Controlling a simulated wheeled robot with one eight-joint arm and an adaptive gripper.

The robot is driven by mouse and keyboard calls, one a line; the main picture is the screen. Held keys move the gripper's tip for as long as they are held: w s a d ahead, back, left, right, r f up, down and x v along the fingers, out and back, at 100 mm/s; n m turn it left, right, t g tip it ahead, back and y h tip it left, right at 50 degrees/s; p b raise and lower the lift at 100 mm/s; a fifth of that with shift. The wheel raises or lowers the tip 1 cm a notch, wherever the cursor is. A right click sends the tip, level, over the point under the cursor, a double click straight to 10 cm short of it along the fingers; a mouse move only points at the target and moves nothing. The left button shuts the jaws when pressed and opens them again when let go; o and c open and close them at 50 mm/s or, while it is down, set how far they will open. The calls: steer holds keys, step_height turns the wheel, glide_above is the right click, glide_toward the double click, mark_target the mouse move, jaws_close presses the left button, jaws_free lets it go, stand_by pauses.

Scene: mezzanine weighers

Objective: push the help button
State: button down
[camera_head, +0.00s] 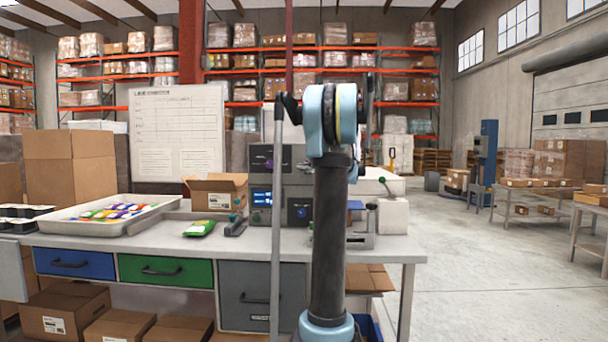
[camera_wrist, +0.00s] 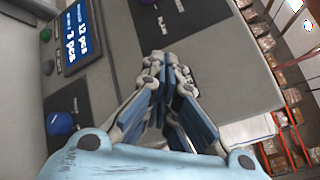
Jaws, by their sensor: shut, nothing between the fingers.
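A grey machine with a control panel (camera_head: 293,187) stands on the workbench, partly hidden behind my arm. In the wrist view the panel (camera_wrist: 105,80) carries a lit blue display (camera_wrist: 77,38), a blue knob-like button (camera_wrist: 59,123) and a green one (camera_wrist: 46,35). The blue button also shows in the head view (camera_head: 301,212). I cannot read which control is marked help. My gripper (camera_wrist: 165,60) is shut and empty, in front of the panel's grey surface, to the right of the blue button and apart from it. In the head view my arm hides the gripper.
A white tray of colourful packets (camera_head: 75,226) and an open carton (camera_head: 216,194) stand left on the bench. A green packet (camera_head: 200,228) lies near the front edge. A lever device (camera_head: 362,230) stands right of my arm. The floor (camera_head: 500,290) at right is clear.

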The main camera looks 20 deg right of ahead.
steer(key=shift+s+a, duration=0.3)
steer(key=shift+s, duration=0.65)
steer(key=shift+s+a, duration=0.3)
steer(key=shift+s, duration=0.6)
steer(key=shift+s+a, duration=0.3)
steer(key=shift+s, duration=0.65)
steer(key=s+a+f+n+g+h, duration=0.1)
steer(key=s+a+f+n+g, duration=0.35)
steer(key=s+a+f, duration=0.55)
steer(key=s+a+f+n+g, duration=0.3)
steer(key=s+a+f+n, duration=0.4)
steer(key=s, duration=0.6)
steer(key=s+d+f+n+g+h, duration=0.2)
steer(key=s+f+n+h, duration=0.1)
steer(key=s+f, duration=0.7)
steer(key=s+d+f+n+g+h, duration=0.2)
steer(key=s+f+n, duration=0.4)
steer(key=s, duration=1.1)
step_height(320, 180, down, 5)
steer(key=shift+r+g+h, duration=0.2)
steer(key=shift+g+h, duration=0.55)
steer(key=shift+h, duration=0.25)
steer(key=shift+w, duration=0.1)
